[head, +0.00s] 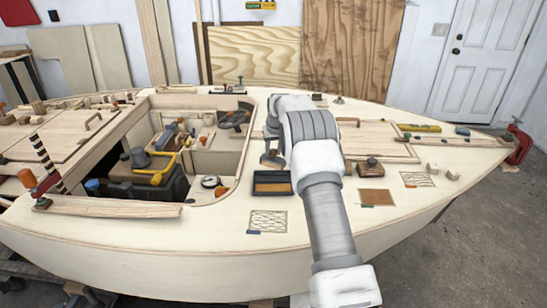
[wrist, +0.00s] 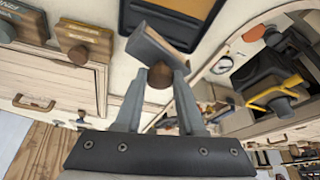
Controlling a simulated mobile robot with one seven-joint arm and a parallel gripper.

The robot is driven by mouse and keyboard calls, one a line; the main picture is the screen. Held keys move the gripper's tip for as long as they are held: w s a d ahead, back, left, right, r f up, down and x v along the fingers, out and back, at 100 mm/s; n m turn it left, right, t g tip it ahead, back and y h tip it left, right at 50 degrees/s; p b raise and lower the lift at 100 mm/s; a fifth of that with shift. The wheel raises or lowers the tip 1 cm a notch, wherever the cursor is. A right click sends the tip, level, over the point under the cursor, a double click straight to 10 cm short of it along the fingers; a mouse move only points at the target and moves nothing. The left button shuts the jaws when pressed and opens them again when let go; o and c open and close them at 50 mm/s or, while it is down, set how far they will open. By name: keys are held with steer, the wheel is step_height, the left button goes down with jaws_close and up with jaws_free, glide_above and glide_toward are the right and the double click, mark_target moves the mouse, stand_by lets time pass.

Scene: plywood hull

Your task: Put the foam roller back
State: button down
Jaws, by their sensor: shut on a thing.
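The foam roller has a brown round handle end and a pale grey head (wrist: 153,45). My gripper (wrist: 160,78) is shut on its brown handle, between the two grey fingers in the wrist view. In the head view the roller (head: 272,160) shows just left of my arm's end, and my fingers are mostly hidden there. A dark-rimmed tray with a brown inside (head: 272,193) lies on the deck just below the roller in the picture. The tray also shows at the top of the wrist view (wrist: 124,14), beyond the roller's head. I cannot tell whether they touch.
A wooden block (head: 369,167) and a brown sheet (head: 377,197) lie to the right. A patterned mesh patch (head: 268,221) lies in front of the tray.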

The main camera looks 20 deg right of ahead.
mark_target(274, 155)
steer(key=shift+f, duration=1.45)
steer(key=shift+f+b, duration=0.3)
steer(key=shift+f, duration=0.1)
steer(key=c, duration=0.5)
jaws_free()
